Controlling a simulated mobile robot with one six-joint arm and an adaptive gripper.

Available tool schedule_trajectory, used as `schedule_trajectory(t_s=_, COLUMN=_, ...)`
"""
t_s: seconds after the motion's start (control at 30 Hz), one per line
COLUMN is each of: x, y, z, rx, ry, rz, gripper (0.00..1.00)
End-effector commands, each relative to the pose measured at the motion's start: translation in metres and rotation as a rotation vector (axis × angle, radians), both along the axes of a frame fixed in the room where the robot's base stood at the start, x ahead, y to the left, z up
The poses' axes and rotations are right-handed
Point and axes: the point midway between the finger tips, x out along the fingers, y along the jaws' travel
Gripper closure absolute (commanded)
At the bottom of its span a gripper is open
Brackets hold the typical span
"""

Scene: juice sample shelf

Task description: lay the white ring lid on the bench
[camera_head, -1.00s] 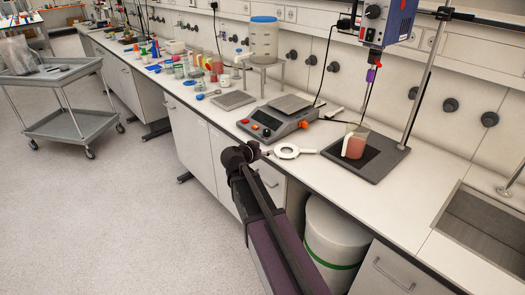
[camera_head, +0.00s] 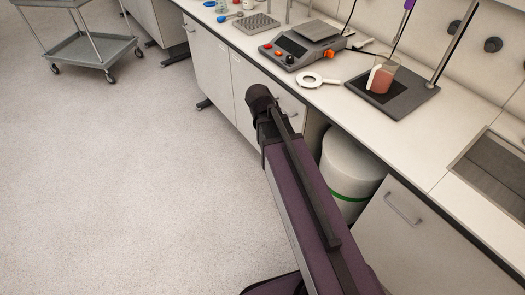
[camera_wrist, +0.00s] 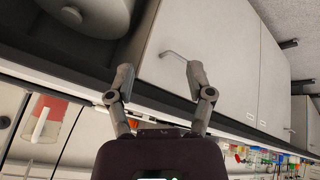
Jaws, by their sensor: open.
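The white ring lid (camera_head: 312,80) lies flat on the bench (camera_head: 333,97), near its front edge. Its short handle points right. It is in front of the balance and left of the dark stirrer plate. In the wrist view my gripper (camera_wrist: 161,75) is open, with nothing between its two fingers. Behind the fingers are the cabinet front and a door handle. In the head view my arm's dark end is in front of the bench, apart from the ring. The fingers are not clearly visible there. I cannot make out the ring in the wrist view.
A balance (camera_head: 290,50) with an orange knob stands behind the ring. A beaker of red liquid (camera_head: 381,79) stands on the dark plate (camera_head: 404,98). A sink (camera_head: 495,165) is at the right. A white bin (camera_head: 350,165) is under the bench. A cart (camera_head: 85,50) stands on open floor at the left.

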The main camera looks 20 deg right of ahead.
Motion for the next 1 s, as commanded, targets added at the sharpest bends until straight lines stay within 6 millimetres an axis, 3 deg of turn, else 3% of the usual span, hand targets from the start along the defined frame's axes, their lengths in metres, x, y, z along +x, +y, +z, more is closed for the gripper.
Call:
schedule_trajectory(t_s=0.03, x=-0.018, y=0.010, z=-0.006, rx=0.046, ry=0.060, rz=0.051, gripper=0.32)
schedule_trajectory(t_s=0.2, x=-0.060, y=0.047, z=-0.021, rx=0.212, ry=0.236, rz=0.256, gripper=0.32)
schedule_trajectory(t_s=0.4, x=-0.092, y=0.078, z=-0.025, rx=0.352, ry=0.342, rz=0.447, gripper=0.32)
schedule_trajectory(t_s=0.57, x=-0.100, y=0.087, z=-0.026, rx=0.393, ry=0.368, rz=0.508, gripper=0.32)
schedule_trajectory(t_s=1.0, x=-0.100, y=0.087, z=-0.026, rx=0.395, ry=0.367, rz=0.511, gripper=0.32)
